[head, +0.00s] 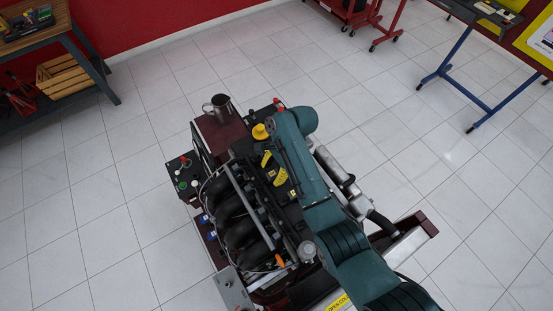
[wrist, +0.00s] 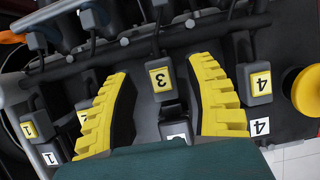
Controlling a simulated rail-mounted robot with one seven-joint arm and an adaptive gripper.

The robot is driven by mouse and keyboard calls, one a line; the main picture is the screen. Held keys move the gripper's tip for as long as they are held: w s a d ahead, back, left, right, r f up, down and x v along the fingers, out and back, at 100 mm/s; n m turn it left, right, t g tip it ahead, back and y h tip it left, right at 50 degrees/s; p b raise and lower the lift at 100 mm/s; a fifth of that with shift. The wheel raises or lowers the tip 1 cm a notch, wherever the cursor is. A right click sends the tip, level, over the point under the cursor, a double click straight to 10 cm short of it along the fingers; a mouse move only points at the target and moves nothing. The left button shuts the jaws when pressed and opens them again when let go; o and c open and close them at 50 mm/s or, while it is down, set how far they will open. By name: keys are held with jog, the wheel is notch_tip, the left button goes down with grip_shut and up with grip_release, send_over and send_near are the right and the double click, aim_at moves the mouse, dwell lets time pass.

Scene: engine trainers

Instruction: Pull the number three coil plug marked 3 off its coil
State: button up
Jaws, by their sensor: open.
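The coil plug marked 3 (wrist: 160,80) is a grey block with a yellow label on a cable in the wrist view. It sits between the two yellow ribbed fingers of my gripper (wrist: 161,68), which are open with a visible gap on each side of it. Its coil (wrist: 174,112) lies just below, with a white label partly hidden by my gripper's body. In the head view my gripper (head: 273,169) is over the top of the engine (head: 240,215); the plug is too small to make out there.
The plug marked 4 (wrist: 261,82) is close right of the right finger. The plug marked 1 (wrist: 30,128) is at far left; another plug is partly hidden by the left finger. A yellow cap (wrist: 306,92) is at the right edge.

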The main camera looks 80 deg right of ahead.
jog(key=v, duration=1)
jog(key=shift+r, duration=0.3)
